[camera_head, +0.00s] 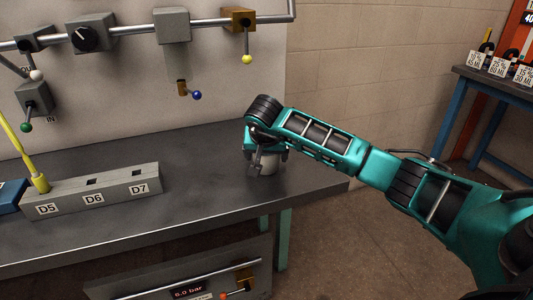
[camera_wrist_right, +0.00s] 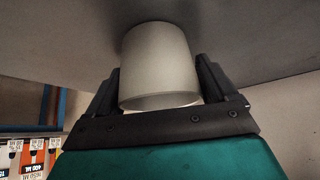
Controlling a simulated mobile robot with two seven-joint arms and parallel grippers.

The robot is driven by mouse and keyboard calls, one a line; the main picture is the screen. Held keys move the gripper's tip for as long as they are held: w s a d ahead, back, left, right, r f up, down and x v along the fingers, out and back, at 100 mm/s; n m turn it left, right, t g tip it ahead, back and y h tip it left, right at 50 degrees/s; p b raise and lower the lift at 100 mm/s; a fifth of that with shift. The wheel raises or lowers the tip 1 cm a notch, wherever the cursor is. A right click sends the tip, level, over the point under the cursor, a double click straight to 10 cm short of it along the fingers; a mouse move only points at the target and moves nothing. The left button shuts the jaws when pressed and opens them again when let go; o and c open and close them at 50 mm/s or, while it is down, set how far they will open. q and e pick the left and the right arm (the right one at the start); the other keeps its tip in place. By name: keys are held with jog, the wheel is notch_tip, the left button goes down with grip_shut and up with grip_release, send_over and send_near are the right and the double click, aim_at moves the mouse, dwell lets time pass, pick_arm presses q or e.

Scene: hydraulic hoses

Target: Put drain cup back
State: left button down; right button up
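The drain cup (camera_wrist_right: 158,65), a pale grey round cup, shows in the right wrist view between the two fingers of my right gripper (camera_wrist_right: 160,85). In the head view the cup (camera_head: 269,165) is at the right part of the grey bench and is partly hidden by my right gripper (camera_head: 262,160). The cup looks upright at the bench top; whether it rests on it or is just above is unclear. The fingers lie close along both sides of the cup; whether they press on it cannot be told. My left gripper is out of view.
A grey block (camera_head: 90,192) marked D5, D6, D7 stands on the bench (camera_head: 185,209) at left, with a yellow hose (camera_head: 27,160) in D5. Pipes and valves with coloured knobs line the panel (camera_head: 140,95) behind. The bench between block and cup is clear.

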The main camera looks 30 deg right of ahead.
jog(key=shift+o, duration=1.2)
